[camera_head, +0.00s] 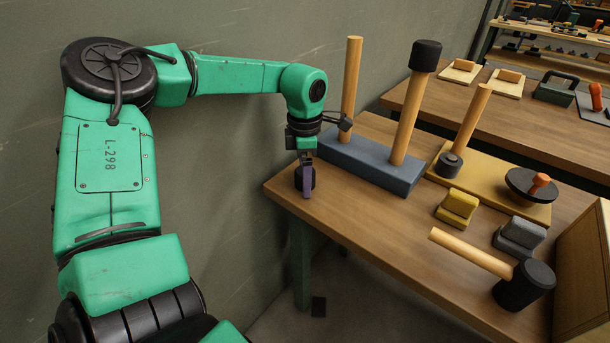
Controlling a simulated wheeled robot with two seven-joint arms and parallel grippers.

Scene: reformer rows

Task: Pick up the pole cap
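The likely pole cap is a black cylinder (425,56) on top of a tilted wooden pole (406,118). That pole stands in a blue-grey base (375,166) on the wooden table (390,222). A second, bare pole (351,76) stands upright in the same base. My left gripper (305,182) points down at the table's left edge, left of the base and well below the cap. A purple part shows at its fingers; whether they are open or shut is unclear. My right gripper is out of view.
A yellow board (492,181) holds a leaning pole with a dark collar (449,165) and a black disc with an orange handle (532,185). Yellow (457,207) and grey (519,236) blocks and a black-headed mallet (523,285) lie nearer. A wall is behind my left arm.

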